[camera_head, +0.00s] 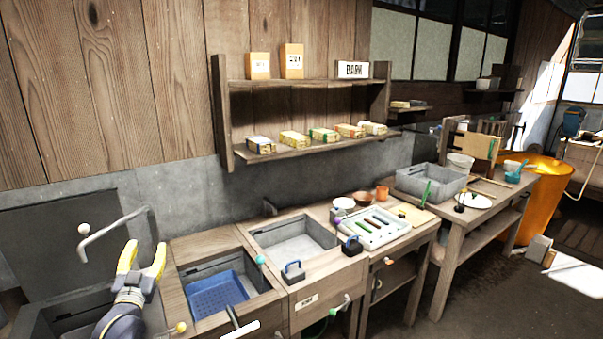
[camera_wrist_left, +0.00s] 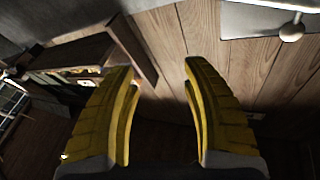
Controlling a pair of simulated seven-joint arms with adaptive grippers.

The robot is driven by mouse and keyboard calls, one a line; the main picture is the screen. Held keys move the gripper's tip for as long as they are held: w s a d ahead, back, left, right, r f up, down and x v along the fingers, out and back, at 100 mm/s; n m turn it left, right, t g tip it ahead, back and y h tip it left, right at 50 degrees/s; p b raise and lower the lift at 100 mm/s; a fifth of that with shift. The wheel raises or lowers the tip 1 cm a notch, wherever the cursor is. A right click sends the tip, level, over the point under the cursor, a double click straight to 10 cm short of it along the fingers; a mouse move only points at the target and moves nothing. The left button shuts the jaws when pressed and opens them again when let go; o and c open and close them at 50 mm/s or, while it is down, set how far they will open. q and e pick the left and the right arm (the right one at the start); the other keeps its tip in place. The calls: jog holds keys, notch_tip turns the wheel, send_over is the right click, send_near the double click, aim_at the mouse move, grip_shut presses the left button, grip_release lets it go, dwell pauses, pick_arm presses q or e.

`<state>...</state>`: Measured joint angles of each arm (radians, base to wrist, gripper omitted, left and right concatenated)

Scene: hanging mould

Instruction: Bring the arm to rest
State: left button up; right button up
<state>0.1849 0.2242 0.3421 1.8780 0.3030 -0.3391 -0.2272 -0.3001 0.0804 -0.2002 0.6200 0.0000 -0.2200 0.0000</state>
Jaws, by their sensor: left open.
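My left gripper (camera_head: 144,262) is at the lower left of the head view, above the counter by the sink basin. Its two yellow fingers are spread apart with nothing between them. In the left wrist view the open gripper (camera_wrist_left: 160,85) faces the wooden plank wall, and its gap is empty. My right gripper does not show in either view.
A grey basin (camera_head: 295,245) and a tool tray (camera_head: 372,229) lie farther right. A wall shelf (camera_head: 300,147) holds several small boxes.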

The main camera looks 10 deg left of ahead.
pick_arm(q)
jog(key=s+d+f+m+g+h, duration=0.1)
jog(key=s+d+f+m+g, duration=0.2)
jog(key=s+d+f, duration=0.55)
jog(key=s+d+f+m+g+h, duration=0.2)
jog(key=s+d+f+g, duration=0.25)
jog(key=f, duration=0.65)
jog(key=s+d+f+m+g+y, duration=0.1)
jog(key=s+d+f+g, duration=0.15)
jog(key=s, duration=0.55)
jog(key=s+d+f+g, duration=0.1)
jog(key=s+f, duration=0.2)
jog(key=s, duration=0.5)
jog(key=s+d+f+m+g+y, duration=0.1)
jog(key=s+d+f+g, duration=0.1)
jog(key=s, duration=0.6)
jog(key=s+d+f+g+h, duration=0.1)
jog(key=d+f+h, duration=0.15)
jog(key=f, duration=1.35)
jog(key=s+d+f+g+h, duration=0.15)
jog(key=d+f, duration=0.25)
jog(key=f, duration=1.2)
jog(key=s+f+n+g, duration=0.3)
jog(key=s+f, duration=1.7)
jog(key=s, duration=0.2)
jog(key=shift+a+h, duration=0.25)
jog(key=shift+h, duration=0.15)
